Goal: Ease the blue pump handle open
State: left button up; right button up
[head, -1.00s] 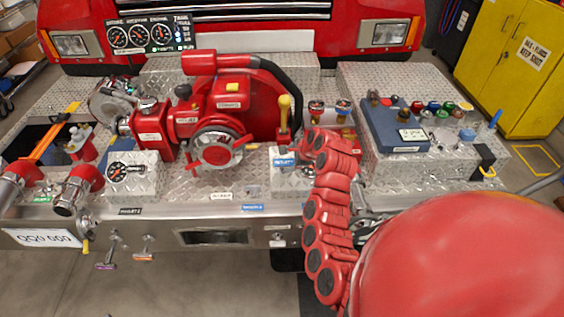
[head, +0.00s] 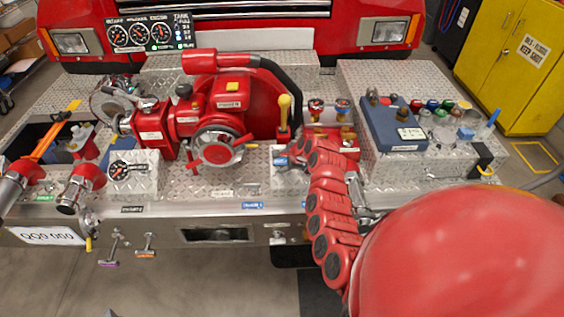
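A small blue piece (head: 281,161) shows on the diamond-plate box right of the red pump (head: 218,105); it may be the blue pump handle or its label, too small to tell. My red segmented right arm reaches up from the lower right. Its far end, with my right gripper (head: 296,152), is beside this blue piece. The fingers are largely hidden and small, so I cannot tell whether they are open or touching anything. My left gripper cannot be made out.
A yellow-knobbed lever (head: 284,112) stands just behind. A blue box (head: 394,126) and several coloured caps are at the right. Pull handles, purple (head: 108,264) and orange (head: 145,253), hang under the bumper's front. The floor before the bumper is clear.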

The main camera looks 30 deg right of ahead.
grip_shut()
dwell(1.2)
